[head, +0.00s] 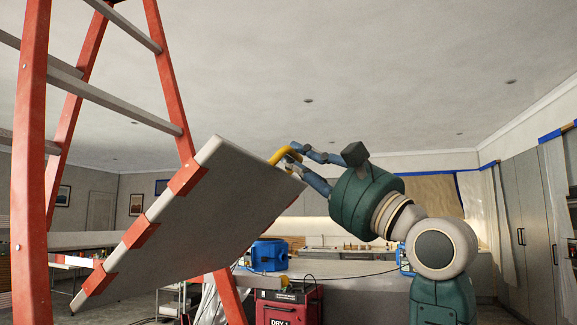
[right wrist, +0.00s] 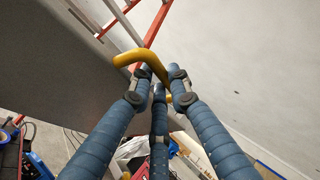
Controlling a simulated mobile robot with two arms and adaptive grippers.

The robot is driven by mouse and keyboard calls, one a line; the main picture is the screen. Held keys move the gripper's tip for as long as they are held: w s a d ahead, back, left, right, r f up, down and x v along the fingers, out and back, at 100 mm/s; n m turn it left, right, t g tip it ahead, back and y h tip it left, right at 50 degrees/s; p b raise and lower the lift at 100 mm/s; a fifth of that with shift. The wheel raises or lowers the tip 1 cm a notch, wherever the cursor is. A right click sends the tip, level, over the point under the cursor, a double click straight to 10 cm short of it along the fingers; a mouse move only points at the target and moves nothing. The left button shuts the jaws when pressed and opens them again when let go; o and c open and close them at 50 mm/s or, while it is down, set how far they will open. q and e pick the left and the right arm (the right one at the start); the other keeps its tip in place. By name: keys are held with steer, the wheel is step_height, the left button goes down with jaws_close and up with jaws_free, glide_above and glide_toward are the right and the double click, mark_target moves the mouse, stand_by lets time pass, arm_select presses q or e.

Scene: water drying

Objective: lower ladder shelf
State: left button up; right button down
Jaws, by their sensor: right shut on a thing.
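The ladder shelf (head: 205,225) is a grey panel with red brackets along its left edge. It hangs tilted from the orange stepladder (head: 172,80), its upper end to the right. A yellow handle (head: 284,153) sticks out at that upper end. My right gripper (head: 296,158) is shut on the yellow handle. In the right wrist view the blue fingers (right wrist: 158,88) close around the handle (right wrist: 140,57), and the grey shelf (right wrist: 60,65) fills the left side. The finger contact is partly hidden in the head view. My left gripper is not in view.
A red dryer unit (head: 288,305) stands on the floor below the shelf. A blue machine (head: 269,254) stands behind it near a counter. Grey cabinets (head: 525,215) line the right wall. Cables run across the area behind the shelf.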

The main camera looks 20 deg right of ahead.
stand_by(0.4)
steer(key=c, duration=1.9)
jaws_free()
steer(key=v, duration=1.2)
